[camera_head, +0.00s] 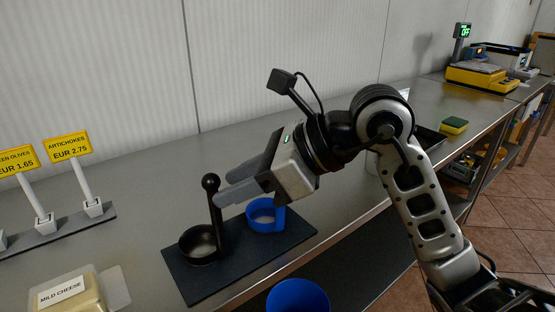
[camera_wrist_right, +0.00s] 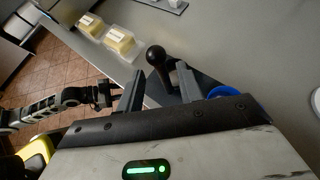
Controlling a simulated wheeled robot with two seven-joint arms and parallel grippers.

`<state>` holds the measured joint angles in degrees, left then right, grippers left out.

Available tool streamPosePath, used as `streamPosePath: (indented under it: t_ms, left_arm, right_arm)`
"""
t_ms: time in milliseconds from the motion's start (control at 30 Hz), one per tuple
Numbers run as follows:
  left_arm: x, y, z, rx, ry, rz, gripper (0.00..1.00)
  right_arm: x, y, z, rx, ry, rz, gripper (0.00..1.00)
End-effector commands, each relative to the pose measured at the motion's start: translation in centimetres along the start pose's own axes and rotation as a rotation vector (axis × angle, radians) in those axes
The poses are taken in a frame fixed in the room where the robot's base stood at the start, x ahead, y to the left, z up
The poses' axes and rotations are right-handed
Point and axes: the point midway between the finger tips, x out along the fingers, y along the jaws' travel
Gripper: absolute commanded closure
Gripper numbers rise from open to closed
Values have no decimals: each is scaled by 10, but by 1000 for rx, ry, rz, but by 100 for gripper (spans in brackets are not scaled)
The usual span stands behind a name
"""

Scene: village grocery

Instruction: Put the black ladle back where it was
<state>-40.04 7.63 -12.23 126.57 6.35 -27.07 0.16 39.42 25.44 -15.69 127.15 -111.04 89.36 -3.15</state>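The black ladle (camera_head: 204,245) stands on a dark mat (camera_head: 190,283), bowl down, its handle upright with a ball at the top.
A mild cheese pack (camera_head: 72,293) lies at the front left, and price signs (camera_head: 68,147) stand behind it. A blue round container (camera_head: 298,297) is at the bottom edge. A sponge (camera_head: 453,125) and yellow scale (camera_head: 480,76) are farther right. The counter behind the mat is clear.

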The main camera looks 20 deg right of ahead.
Motion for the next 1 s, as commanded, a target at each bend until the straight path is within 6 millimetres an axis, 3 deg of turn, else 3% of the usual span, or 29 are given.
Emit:
streamPosePath:
  t_ms: [200,433,600,1000]
  left_arm:
    - [1,0,4,0,-5,0,64]
    - [2,-1,5,1,-5,-1,64]
    - [2,-1,5,2,-4,-1,64]
    - [1,0,4,2,-3,0,64]
  right_arm:
    - [-49,-1,-1,-4,1,-7,64]
    - [-89,0,0,-2,1,-4,64]
    - [-101,0,0,-3,0,-1,64]
    - [-102,1,0,-3,0,0,64]
